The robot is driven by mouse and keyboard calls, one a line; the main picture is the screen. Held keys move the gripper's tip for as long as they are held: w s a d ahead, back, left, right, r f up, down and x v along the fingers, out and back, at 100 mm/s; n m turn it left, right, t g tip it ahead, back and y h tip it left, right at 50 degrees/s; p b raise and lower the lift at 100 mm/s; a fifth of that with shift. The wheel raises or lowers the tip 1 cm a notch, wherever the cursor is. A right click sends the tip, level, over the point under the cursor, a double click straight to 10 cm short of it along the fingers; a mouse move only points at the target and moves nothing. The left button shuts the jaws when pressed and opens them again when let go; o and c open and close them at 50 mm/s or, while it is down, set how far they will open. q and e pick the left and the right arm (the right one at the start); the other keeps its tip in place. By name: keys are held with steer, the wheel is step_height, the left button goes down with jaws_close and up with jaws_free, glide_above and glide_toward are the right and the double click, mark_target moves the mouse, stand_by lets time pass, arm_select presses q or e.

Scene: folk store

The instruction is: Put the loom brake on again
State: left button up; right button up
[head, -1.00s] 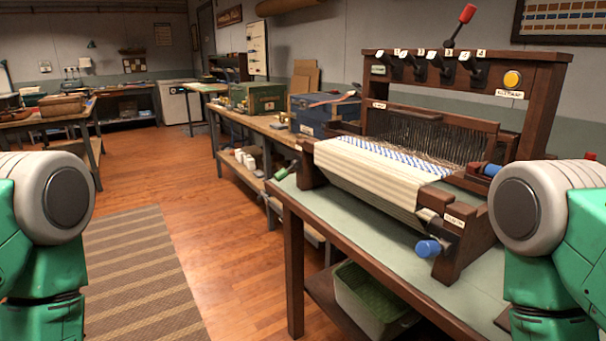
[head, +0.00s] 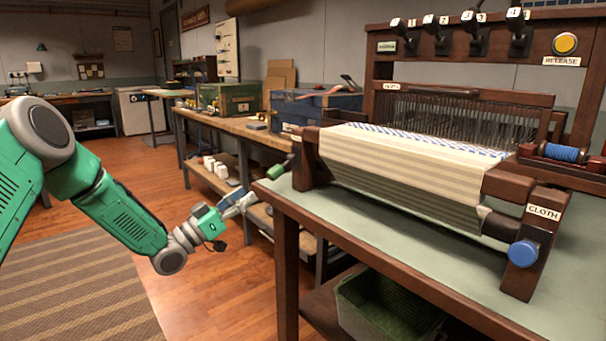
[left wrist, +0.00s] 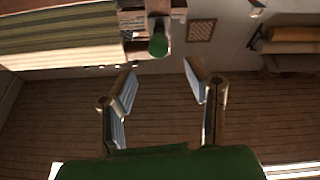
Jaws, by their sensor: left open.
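The loom's striped cloth roll (head: 405,172) sits at the front of the wooden loom. A green-tipped handle (head: 277,171) sticks out of the loom's left end; in the left wrist view its green end (left wrist: 158,45) shows just beyond the fingers. My left gripper (head: 245,200) is open and empty, left of the table's edge, lower than the green handle and apart from it. The wrist view shows its two fingers (left wrist: 160,82) spread wide. A blue knob (head: 522,253) is on the front beside a "CLOTH" label. No part is clearly marked as the brake. My right gripper is out of view.
The loom's table (head: 330,212) has a bare green top at the front. A yellow button (head: 565,44) labelled "RELEASE" and several black levers are above. A green crate (head: 385,308) is below. A side bench (head: 235,132) with boxes stands behind my left gripper.

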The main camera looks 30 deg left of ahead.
mark_target(284, 166)
arm_select(q)
steer(key=w+d+r, duration=0.1)
steer(key=w, duration=0.1)
steer(key=w+d+r+b, duration=0.1)
steer(key=w+d, duration=0.1)
steer(key=shift+d+r, duration=0.1)
steer(key=w, duration=0.1)
steer(key=w+r+b, duration=0.1)
steer(key=w, duration=0.1)
steer(key=w+b, duration=0.1)
steer(key=w, duration=0.1)
steer(key=shift+w+r, duration=0.15)
steer(key=shift+r, duration=0.15)
steer(key=shift+w+d+r+b, duration=0.3)
steer(key=shift+w+d+r, duration=0.3)
steer(key=shift+w+d, duration=0.3)
steer(key=shift+d+r, duration=0.15)
steer(key=shift+d, duration=0.15)
steer(key=shift+a, duration=0.45)
jaws_close()
steer(key=shift+s+a, duration=0.1)
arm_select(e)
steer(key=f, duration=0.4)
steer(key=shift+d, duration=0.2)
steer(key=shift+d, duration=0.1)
